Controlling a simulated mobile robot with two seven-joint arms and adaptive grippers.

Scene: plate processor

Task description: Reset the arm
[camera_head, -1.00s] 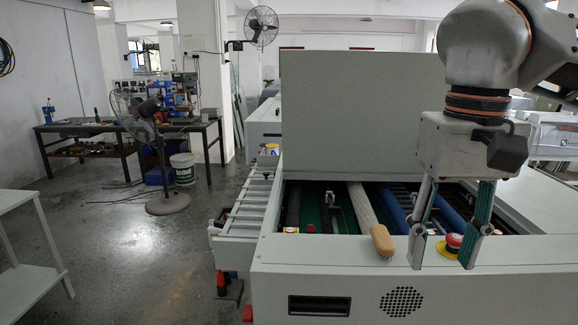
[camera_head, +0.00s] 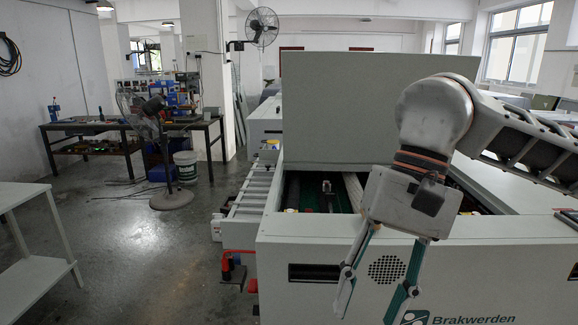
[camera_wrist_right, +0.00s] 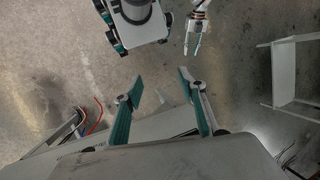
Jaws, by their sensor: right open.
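My right gripper (camera_head: 370,306) hangs in front of the white plate processor (camera_head: 285,224). Its two green-and-grey fingers are spread and hold nothing. In the right wrist view my right gripper (camera_wrist_right: 160,80) has its fingertips apart over the bare floor, with the pale edge of the machine below. A small pale gripper, seemingly my left one (camera_wrist_right: 193,42), shows near the top beside my base. Its two prongs look apart and empty. The left arm does not show in the head view.
The processor's raised cover (camera_head: 340,105) stands behind my right arm. A roller rack (camera_head: 247,195) sits on the machine's left side. A white table (camera_head: 22,196) stands at the far left, a fan (camera_head: 152,135) further back. The floor between is clear.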

